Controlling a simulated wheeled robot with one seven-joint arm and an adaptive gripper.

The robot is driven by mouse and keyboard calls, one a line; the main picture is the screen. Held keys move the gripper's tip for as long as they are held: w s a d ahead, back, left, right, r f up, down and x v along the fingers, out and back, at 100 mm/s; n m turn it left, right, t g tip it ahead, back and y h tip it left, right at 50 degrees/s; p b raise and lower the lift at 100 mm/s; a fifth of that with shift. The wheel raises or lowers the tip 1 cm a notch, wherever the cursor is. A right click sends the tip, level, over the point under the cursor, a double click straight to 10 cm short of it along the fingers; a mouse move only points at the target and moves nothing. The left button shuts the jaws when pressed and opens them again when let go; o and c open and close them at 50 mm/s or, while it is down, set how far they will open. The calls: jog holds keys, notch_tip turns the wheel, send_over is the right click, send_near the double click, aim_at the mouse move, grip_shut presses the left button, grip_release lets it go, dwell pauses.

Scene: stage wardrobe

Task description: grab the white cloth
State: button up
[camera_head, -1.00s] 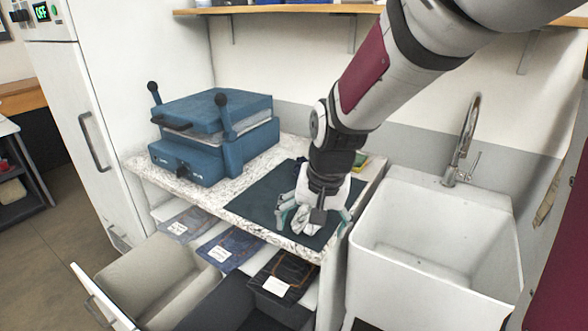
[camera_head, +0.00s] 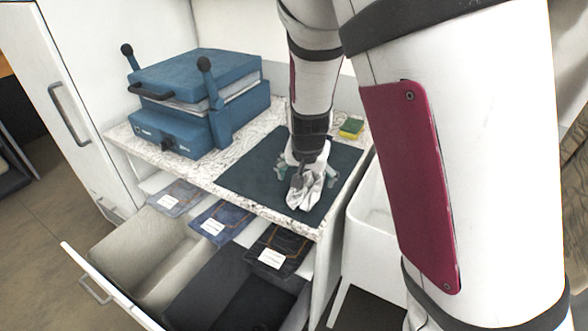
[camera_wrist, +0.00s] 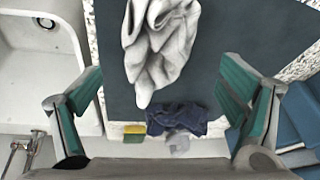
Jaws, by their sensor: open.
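The white cloth (camera_head: 304,190) lies crumpled on the dark mat (camera_head: 258,172) on the counter. It also shows in the wrist view (camera_wrist: 162,45), at the top middle, with a grey shaded part at its upper edge. My gripper (camera_head: 300,172) is low over the mat, right at the cloth's far side in the head view. In the wrist view my gripper (camera_wrist: 165,100) has its green-padded fingers wide apart, with the cloth ahead of and between them. Nothing is held. I cannot tell whether a finger touches the cloth.
A yellow and green sponge (camera_head: 351,127) and a dark blue cloth (camera_wrist: 178,119) lie at the back of the counter. A blue press (camera_head: 200,105) stands left. A white sink (camera_wrist: 40,70) is beside the counter. An open drawer (camera_head: 150,250) and folded jeans (camera_head: 222,222) are below the front edge.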

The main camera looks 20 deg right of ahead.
jog(key=shift+s+b+x, duration=0.2)
jog(key=shift+b+x, duration=0.85)
jog(key=shift+x, duration=1.7)
jog(key=shift+s, duration=0.1)
jog(key=c, duration=0.9)
